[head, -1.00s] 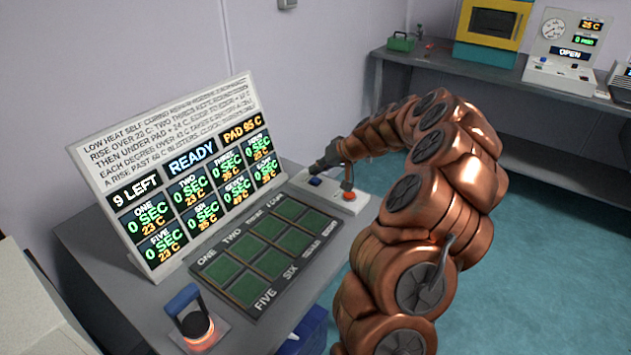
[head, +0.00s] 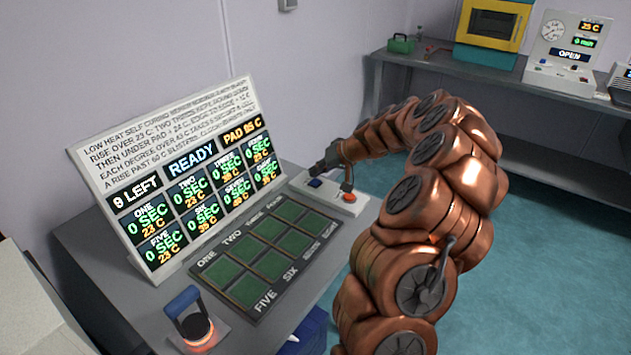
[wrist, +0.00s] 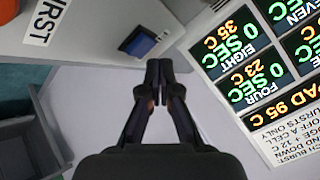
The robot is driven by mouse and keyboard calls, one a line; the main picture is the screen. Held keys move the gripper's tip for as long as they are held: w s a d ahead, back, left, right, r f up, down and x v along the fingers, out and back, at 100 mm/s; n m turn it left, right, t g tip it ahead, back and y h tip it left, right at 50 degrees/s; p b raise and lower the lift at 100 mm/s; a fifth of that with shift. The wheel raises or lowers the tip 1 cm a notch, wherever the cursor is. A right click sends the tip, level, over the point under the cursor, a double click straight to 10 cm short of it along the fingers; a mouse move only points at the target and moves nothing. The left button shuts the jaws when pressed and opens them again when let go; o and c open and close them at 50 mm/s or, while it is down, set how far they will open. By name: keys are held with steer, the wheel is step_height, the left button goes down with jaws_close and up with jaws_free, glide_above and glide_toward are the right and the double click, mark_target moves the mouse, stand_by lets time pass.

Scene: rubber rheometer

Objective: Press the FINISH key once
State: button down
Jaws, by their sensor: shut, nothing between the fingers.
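A white key box (head: 330,193) stands on the bench beyond the cell tray. It has a blue key (head: 315,183) at its left and an orange-red button (head: 348,197) at its right. No label reading FINISH is legible. My gripper (head: 313,172) is just above and behind the blue key. In the wrist view, the shut, empty fingertips (wrist: 159,63) are close beside the blue key (wrist: 139,42). I cannot tell whether they touch it. A label ending in "URST" (wrist: 47,20) is on the box there.
A blue-handled tool (head: 183,300) stands at the near left. A back bench (head: 480,75) carries other instruments.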

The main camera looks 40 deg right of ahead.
mark_target(317, 181)
steer(key=shift+f+b, duration=1.1)
steer(key=shift+b, duration=0.25)
stand_by(1.3)
steer(key=shift+r, duration=1)
steer(key=shift+r, duration=0.15)
steer(key=shift+r+p, duration=0.6)
steer(key=shift+r, duration=1.75)
